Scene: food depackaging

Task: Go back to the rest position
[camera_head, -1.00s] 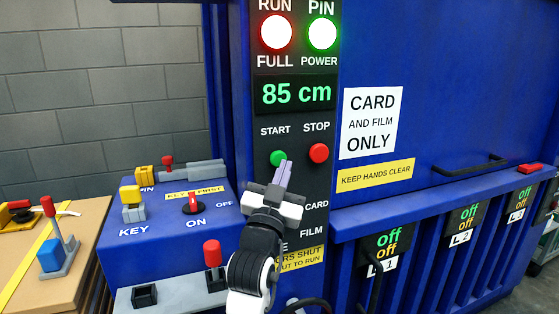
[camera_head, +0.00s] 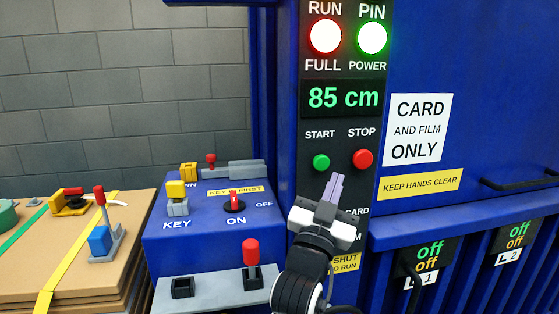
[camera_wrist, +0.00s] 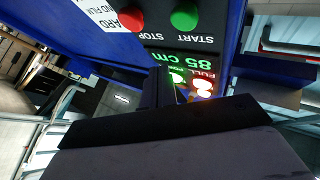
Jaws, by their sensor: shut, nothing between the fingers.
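My gripper (camera_head: 336,184) is in front of the black control panel, just below the green START button (camera_head: 321,162) and the red STOP button (camera_head: 362,159). Its fingers are shut together with nothing between them, and they look apart from both buttons. In the wrist view my gripper (camera_wrist: 160,85) points at the panel, with the START button (camera_wrist: 184,19) and the STOP button (camera_wrist: 131,18) past the fingertips. The display (camera_head: 342,97) reads 85 cm. The RUN/FULL lamp (camera_head: 325,36) glows with a red rim and the PIN/POWER lamp (camera_head: 371,38) with a green rim.
A blue box left of the panel carries a rotary key switch (camera_head: 234,205), a yellow key block (camera_head: 177,198) and a red-knobbed lever (camera_head: 251,252). Stacked cardboard (camera_head: 130,236) with small devices stands at the left. A handle (camera_head: 520,184) sticks out at right.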

